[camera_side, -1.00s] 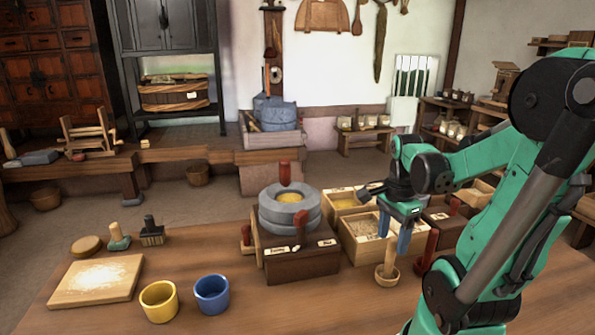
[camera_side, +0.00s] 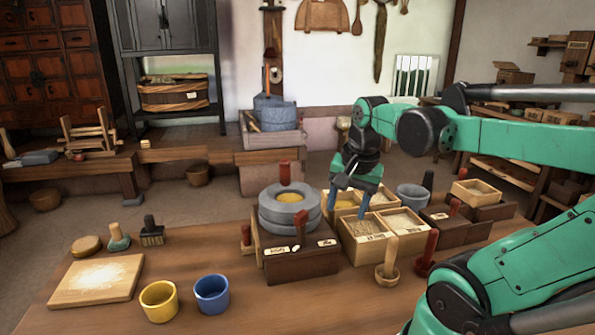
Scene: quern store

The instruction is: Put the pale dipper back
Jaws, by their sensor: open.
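The pale dipper (camera_side: 390,258) stands upright on the table in front of the wooden bins, its light cup at the bottom and its handle pointing up. My gripper (camera_side: 349,206) is open and empty, its two blue fingers pointing down over the left part of the bins. It is left of the dipper and farther back, clear of it. A red-handled dipper (camera_side: 427,255) stands just right of the pale one.
The divided bins (camera_side: 371,250) hold yellow and pale grain. The grey stone quern (camera_side: 290,213) sits on a dark labelled box to their left. A blue cup (camera_side: 212,294) and yellow cup (camera_side: 158,301) stand at the front. A grey bowl (camera_side: 412,194) is behind.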

